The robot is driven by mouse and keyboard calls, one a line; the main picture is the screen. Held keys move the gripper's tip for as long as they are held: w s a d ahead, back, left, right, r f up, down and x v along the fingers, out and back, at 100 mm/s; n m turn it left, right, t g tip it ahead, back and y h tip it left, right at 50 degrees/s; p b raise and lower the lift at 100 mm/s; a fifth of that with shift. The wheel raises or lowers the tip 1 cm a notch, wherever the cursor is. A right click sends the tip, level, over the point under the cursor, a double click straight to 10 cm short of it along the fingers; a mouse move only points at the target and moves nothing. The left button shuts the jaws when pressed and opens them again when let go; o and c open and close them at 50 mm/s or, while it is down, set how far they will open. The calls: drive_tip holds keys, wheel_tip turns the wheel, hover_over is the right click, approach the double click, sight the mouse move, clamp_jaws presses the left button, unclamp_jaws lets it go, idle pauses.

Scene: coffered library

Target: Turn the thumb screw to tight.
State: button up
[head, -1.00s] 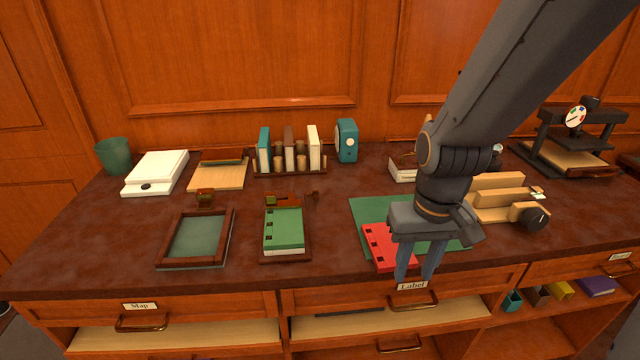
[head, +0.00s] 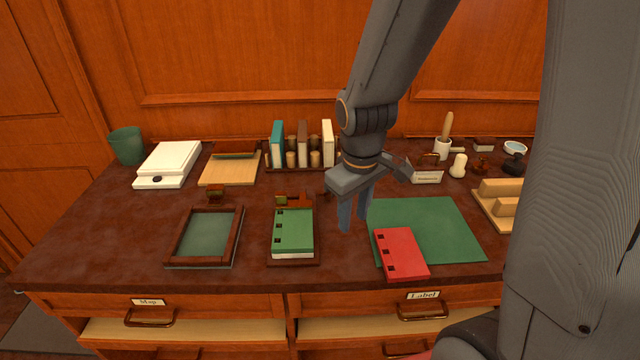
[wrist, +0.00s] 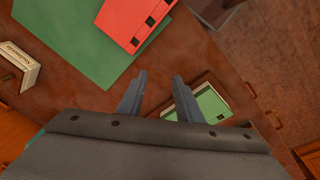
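I cannot pick out a thumb screw for certain. The pale wooden block press (head: 493,212) at the right is partly hidden behind my arm, and its dark round knob is out of sight now. A green punched block (head: 293,232) lies in a dark wooden holder with a small red-brown fitting (head: 293,200) at its back; it also shows in the wrist view (wrist: 210,103). My gripper (head: 354,212) is above the counter between this holder and the green mat. Its two fingers are apart with nothing between them; they also show in the wrist view (wrist: 158,95).
A red punched block (head: 400,253) lies on the green mat (head: 440,225). A framed tray (head: 207,236) is at the left. Book rack, white scale (head: 168,163) and green cup (head: 127,146) stand at the back. Small tools stand at the back right. Bare counter lies between.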

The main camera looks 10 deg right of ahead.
sight(325, 194)
drive_tip(key=w+a+r+n+t+p, duration=0.2)
drive_tip(key=w+n+p, duration=0.2)
drive_tip(key=w+n, duration=0.85)
drive_tip(key=shift+m, duration=0.85)
drive_tip(key=shift+w+p+x, duration=0.1)
drive_tip(key=shift+w+x, duration=0.1)
drive_tip(key=shift+x, duration=1.2)
drive_tip(key=shift+w+p+x, duration=0.15)
drive_tip(key=shift+w+x, duration=0.05)
drive_tip(key=shift+x, duration=1.2)
drive_tip(key=shift+w+p+x, duration=0.1)
drive_tip(key=shift+w+x, duration=0.1)
drive_tip(key=shift+x, duration=1.2)
drive_tip(key=shift+r, duration=0.2)
drive_tip(key=c, duration=0.8)
drive_tip(key=shift+o, duration=0.2)
